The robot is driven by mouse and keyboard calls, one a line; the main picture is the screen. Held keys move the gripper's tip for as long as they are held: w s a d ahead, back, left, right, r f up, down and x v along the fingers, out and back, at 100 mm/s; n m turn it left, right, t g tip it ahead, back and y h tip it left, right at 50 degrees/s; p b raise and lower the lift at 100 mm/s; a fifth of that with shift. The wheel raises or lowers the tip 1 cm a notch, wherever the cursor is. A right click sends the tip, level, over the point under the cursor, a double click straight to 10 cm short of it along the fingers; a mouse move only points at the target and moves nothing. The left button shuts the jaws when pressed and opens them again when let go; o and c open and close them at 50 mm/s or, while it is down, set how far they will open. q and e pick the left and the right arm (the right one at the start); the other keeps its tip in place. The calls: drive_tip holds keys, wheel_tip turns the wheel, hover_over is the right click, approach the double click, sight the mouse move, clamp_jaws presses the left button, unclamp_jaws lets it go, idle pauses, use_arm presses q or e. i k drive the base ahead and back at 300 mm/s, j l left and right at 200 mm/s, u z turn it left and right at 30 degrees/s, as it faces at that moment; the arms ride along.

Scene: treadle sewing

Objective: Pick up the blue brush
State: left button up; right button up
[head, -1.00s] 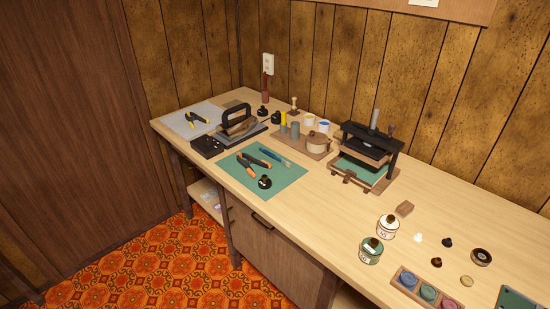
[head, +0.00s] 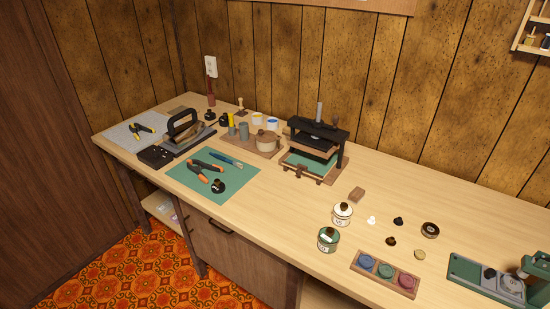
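A slim blue tool (head: 226,160) lies on the green mat (head: 186,184) near its back edge; it is the only long blue handle I see and may be the blue brush, but it is too small to make out bristles. It lies just behind orange-and-black pliers (head: 206,170). Nothing covers it. Neither of my grippers shows in the head view.
A small black pot (head: 218,186) stands on the mat. A black press (head: 316,145) and a wooden tray (head: 252,147) stand behind. Two jars (head: 328,239) (head: 342,213) and a tray of coloured pads (head: 386,273) are to the right. Bare wood lies between mat and jars.

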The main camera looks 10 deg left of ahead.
sight(239, 166)
drive_tip(key=j+z, duration=0.25)
drive_tip(key=z, duration=0.15)
drive_tip(key=i+j+z, duration=0.1)
drive_tip(key=j+z, duration=0.15)
drive_tip(key=z, duration=0.15)
drive_tip(key=j+z, duration=0.2)
drive_tip(key=z, duration=0.2)
drive_tip(key=j+z, duration=0.2)
drive_tip(key=j, duration=0.15)
drive_tip(key=k+j+z, duration=0.25)
drive_tip(key=j+z, duration=0.2)
drive_tip(key=j, duration=0.15)
drive_tip(key=k+j+z, duration=0.1)
drive_tip(key=j, duration=0.25)
drive_tip(key=k+j+z, duration=0.1)
drive_tip(key=k+j, duration=0.15)
drive_tip(key=k+j+z, duration=0.1)
drive_tip(key=j, duration=0.25)
drive_tip(key=k, duration=0.05)
